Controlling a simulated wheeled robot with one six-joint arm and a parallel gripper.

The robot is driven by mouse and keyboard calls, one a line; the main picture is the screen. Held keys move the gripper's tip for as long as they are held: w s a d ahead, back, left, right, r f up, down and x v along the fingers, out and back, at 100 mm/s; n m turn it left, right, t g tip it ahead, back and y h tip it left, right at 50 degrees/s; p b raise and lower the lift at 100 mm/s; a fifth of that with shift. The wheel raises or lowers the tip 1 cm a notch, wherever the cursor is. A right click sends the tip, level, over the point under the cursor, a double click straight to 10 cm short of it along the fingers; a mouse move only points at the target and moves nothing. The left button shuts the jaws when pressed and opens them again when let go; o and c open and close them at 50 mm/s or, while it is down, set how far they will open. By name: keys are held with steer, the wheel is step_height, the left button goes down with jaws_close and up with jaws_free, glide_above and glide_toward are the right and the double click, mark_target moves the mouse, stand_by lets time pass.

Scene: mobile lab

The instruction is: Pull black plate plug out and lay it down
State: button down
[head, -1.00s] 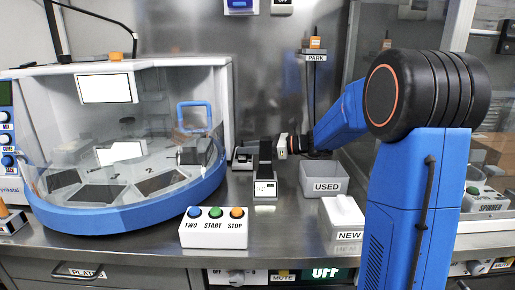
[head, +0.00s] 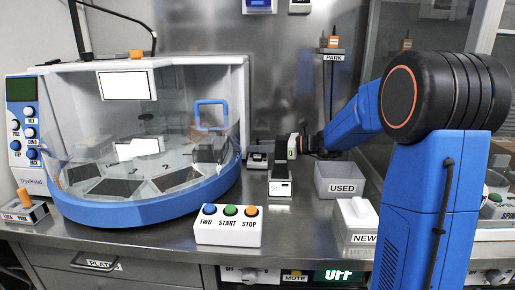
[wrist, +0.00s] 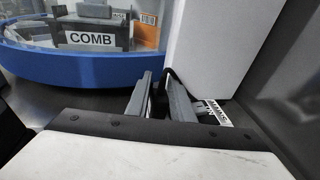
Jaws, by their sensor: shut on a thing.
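In the head view, a black upright block (head: 281,153) stands on the bench behind a small white-labelled front (head: 280,188). My gripper (head: 293,147) reaches in from the right and is at the block's upper part. In the wrist view, the two grey fingers of my gripper (wrist: 158,98) are close together. A thin black piece (wrist: 168,77) shows between and above them; I take it to be the black plate plug, held in the shut fingers. Its lower end is hidden, and I cannot tell whether it is still seated.
A blue-rimmed machine with a clear cover (head: 150,205) stands left, with a COMB label (wrist: 91,39) inside. A button box (head: 227,226) is in front. The USED bin (head: 342,188) and NEW box (head: 357,238) stand right. A white wall (wrist: 215,45) is close beyond the fingers.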

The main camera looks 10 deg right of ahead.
steer(key=shift+r, duration=0.65)
steer(key=shift+r, duration=0.4)
steer(key=shift+r, duration=0.1)
steer(key=shift+r, duration=1.05)
steer(key=shift+f, duration=1.75)
steer(key=shift+d+r, duration=0.1)
